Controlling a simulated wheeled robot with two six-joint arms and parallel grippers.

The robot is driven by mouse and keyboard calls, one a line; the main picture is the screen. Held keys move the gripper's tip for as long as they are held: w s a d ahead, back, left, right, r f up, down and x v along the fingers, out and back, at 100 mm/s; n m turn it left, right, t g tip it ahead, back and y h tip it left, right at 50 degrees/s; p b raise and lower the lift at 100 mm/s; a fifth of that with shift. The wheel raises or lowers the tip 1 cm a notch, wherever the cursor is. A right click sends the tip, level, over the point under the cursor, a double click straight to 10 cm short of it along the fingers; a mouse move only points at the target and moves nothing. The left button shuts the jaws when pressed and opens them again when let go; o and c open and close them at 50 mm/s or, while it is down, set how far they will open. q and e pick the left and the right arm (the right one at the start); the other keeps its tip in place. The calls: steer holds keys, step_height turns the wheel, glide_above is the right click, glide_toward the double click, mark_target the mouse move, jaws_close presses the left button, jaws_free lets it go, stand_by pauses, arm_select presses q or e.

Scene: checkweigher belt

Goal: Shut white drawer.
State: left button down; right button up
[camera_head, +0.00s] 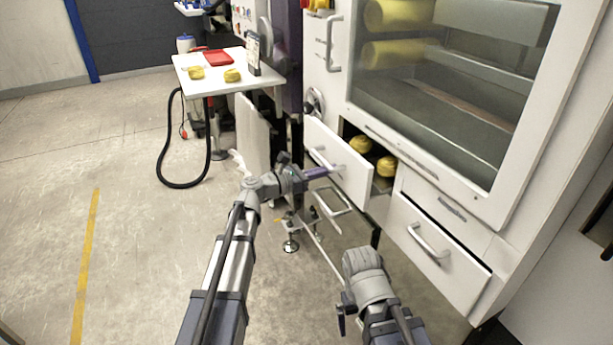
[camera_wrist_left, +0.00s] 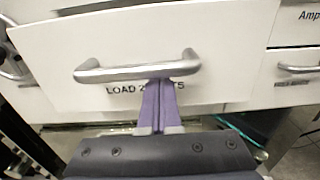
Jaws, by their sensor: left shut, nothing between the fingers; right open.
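The white drawer (camera_head: 352,176) stands pulled out of the cabinet, with yellow rolls (camera_head: 386,166) inside it. Its front also fills the left wrist view (camera_wrist_left: 215,85), with a metal bar handle (camera_wrist_left: 135,71) and a partly hidden label beginning "LOAD 2". My left gripper (camera_head: 325,171) is at the drawer front. In the left wrist view its purple fingers (camera_wrist_left: 160,84) are shut and empty, pointing at the front just below the handle bar. I cannot tell whether the tips touch. My right gripper (camera_head: 344,318) is low in front of the cabinet, away from the drawer, and open.
Another white drawer front (camera_head: 455,265) with a bar handle sits lower right. A glass window (camera_head: 450,90) is above. A white side table (camera_head: 205,72) holds a red tray (camera_head: 218,58) and yellow pieces (camera_head: 232,75); a black hose (camera_head: 163,165) hangs beside it. Floor at left is clear.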

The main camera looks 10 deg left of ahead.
arm_select(q)
steer(key=x, duration=0.8)
steer(key=shift+w, duration=0.15)
steer(key=shift+w+d, duration=0.15)
steer(key=shift+d, duration=0.05)
arm_select(e)
steer(key=shift+a, duration=0.1)
arm_select(q)
steer(key=shift+d+r, duration=0.1)
